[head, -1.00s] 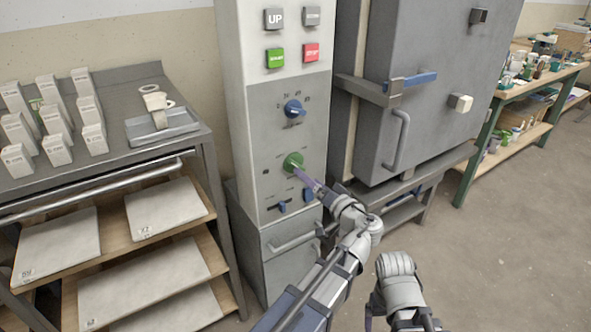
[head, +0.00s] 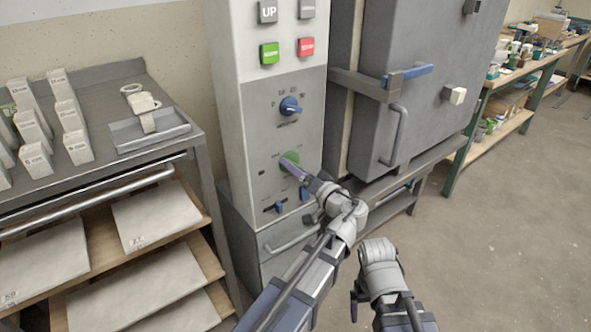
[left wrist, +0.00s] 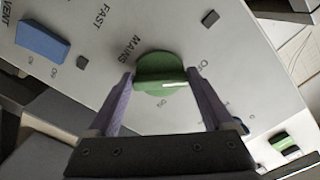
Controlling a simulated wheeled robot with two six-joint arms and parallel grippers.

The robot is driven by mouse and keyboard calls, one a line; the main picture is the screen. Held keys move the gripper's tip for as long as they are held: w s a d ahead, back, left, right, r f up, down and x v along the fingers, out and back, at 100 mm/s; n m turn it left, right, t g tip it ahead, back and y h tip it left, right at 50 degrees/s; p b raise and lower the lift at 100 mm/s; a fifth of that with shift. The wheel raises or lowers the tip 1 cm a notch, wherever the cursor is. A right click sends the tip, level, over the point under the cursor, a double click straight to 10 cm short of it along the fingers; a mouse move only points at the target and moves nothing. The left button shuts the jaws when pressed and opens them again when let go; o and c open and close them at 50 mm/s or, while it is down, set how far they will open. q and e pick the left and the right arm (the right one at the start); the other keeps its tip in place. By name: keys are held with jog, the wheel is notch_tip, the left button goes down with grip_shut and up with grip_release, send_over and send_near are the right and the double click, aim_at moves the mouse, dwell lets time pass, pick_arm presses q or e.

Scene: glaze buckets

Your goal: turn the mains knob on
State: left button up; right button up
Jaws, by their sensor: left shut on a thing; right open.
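The green mains knob (head: 289,160) sits on the lower dark panel of the tall grey control cabinet (head: 292,216). My left gripper (head: 291,166) reaches it from the lower right and covers part of it. In the left wrist view the green knob (left wrist: 160,72), beside the word MAINS, is between the two purple fingers, which are shut on it. A white line on the knob lies roughly level across that picture. My right gripper (head: 355,301) hangs in free space at the lower middle, open and empty.
Push buttons (head: 269,53) are higher up. A grey kiln (head: 430,80) stands right, a shelf rack (head: 100,215) left. The floor at right is clear.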

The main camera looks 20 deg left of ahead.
pick_arm(q)
jog(key=c, duration=0.5)
jog(key=shift+c, duration=0.2)
jog(key=shift+m, duration=0.3)
jog(key=shift+r+m+p, duration=0.2)
jog(key=shift+m, duration=4.1)
jog(key=shift+r+m+p, duration=0.15)
jog(key=shift+m, duration=4.15)
jog(key=o, duration=1.1)
